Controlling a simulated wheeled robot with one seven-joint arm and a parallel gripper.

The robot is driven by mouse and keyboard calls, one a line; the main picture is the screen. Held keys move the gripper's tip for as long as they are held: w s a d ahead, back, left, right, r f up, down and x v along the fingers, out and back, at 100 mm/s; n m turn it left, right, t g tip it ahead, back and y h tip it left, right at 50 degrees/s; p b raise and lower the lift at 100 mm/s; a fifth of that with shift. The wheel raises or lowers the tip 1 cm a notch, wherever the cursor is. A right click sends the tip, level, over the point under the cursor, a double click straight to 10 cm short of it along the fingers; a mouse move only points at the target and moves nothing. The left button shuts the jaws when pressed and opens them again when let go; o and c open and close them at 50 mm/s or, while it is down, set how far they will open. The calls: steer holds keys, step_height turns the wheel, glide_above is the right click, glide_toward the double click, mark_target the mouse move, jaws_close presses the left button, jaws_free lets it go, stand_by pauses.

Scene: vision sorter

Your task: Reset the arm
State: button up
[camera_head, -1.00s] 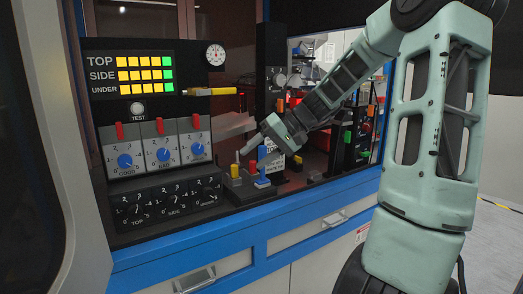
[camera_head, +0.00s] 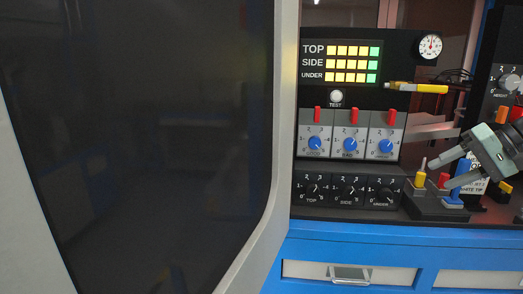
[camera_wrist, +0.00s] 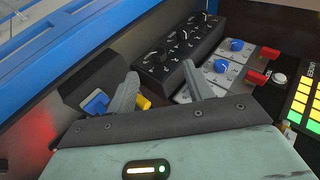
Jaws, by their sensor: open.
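My gripper (camera_head: 441,163) is at the right side of the head view, over the row of coloured levers on the machine's bench. Its two grey fingers are apart and nothing is between them. In the wrist view my gripper (camera_wrist: 158,88) points toward the yellow lever and the dial box. The yellow lever (camera_head: 420,179), red lever (camera_head: 443,180) and blue lever (camera_head: 458,183) stand just below and beside the fingers. In the wrist view the blue lever (camera_wrist: 96,102) lies left of the left finger. I cannot tell whether a finger touches a lever.
A display panel (camera_head: 340,63) with yellow and green squares stands above blue knobs (camera_head: 350,144) with red switches. A black dial box (camera_head: 346,189) sits below. A yellow rod (camera_head: 418,87) sticks out at the right. A dark door panel (camera_head: 140,140) fills the left. The blue bench front (camera_head: 400,245) has drawers.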

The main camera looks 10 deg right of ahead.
steer(key=s+a+f+n+g+h+p, duration=0.1)
steer(key=s+a+f+n+g, duration=0.2)
steer(key=a, duration=0.8)
steer(key=s+a+f+n+g+h, duration=0.1)
steer(key=s+a+f+n+g, duration=0.15)
steer(key=a, duration=0.95)
steer(key=s+a+f+n+h, duration=0.1)
steer(key=s+a+n+h, duration=0.1)
steer(key=s+a, duration=0.3)
steer(key=s+a+f+n+h+p, duration=0.1)
steer(key=s+a+n, duration=0.3)
steer(key=s, duration=0.7)
steer(key=shift+a+f+n+g+h, duration=0.35)
steer(key=shift+a+f+h, duration=0.05)
steer(key=shift+a+h, duration=0.3)
steer(key=shift+s, duration=0.1)
